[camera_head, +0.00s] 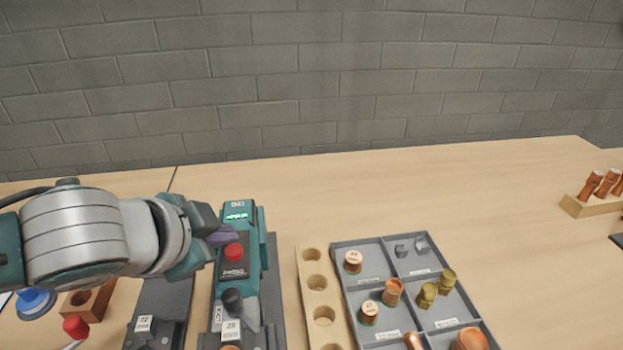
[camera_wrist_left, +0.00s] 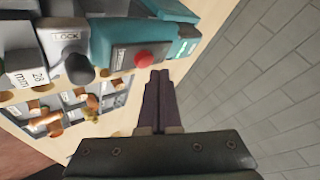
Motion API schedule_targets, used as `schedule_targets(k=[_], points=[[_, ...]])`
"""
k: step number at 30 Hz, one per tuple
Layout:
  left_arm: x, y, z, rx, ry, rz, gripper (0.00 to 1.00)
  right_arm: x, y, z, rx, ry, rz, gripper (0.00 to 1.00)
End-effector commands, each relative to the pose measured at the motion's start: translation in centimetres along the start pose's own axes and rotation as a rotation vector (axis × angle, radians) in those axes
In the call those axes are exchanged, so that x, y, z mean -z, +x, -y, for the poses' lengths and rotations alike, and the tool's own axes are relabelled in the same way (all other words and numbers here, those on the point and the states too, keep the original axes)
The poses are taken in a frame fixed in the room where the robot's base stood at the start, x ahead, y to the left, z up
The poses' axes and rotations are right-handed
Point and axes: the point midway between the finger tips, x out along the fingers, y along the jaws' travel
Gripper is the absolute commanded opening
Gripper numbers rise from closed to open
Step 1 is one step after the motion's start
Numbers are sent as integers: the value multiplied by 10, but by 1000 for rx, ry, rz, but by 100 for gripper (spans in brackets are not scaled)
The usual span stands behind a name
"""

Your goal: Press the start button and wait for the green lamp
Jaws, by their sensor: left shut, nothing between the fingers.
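A teal press machine (camera_head: 248,262) stands on the table, with a red button (camera_head: 234,251) on its upper face and a small display (camera_head: 237,212) glowing green above it. I cannot tell a separate green lamp. My left gripper (camera_head: 222,237) comes in from the left, shut and empty, its fingertips at the left side of the machine, close to the red button. In the left wrist view the closed fingers (camera_wrist_left: 160,78) point toward the machine, and the red button (camera_wrist_left: 144,59) shows just left of the tips. I cannot tell if they touch it. My right gripper is not in view.
A black knob (camera_head: 232,300) and a "28" label sit at the machine's front. To its right are a wooden block with holes (camera_head: 320,295) and a grey compartment tray (camera_head: 350,243) with copper and brass fittings. The table behind is clear up to the brick wall.

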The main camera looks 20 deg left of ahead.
Motion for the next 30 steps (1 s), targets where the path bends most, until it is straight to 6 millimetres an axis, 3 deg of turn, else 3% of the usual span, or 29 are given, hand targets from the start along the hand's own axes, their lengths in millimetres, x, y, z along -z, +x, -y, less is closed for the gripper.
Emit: schedule_targets(k=[30], points=[[-4,6,-4,0,0,0,0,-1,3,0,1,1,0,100]])
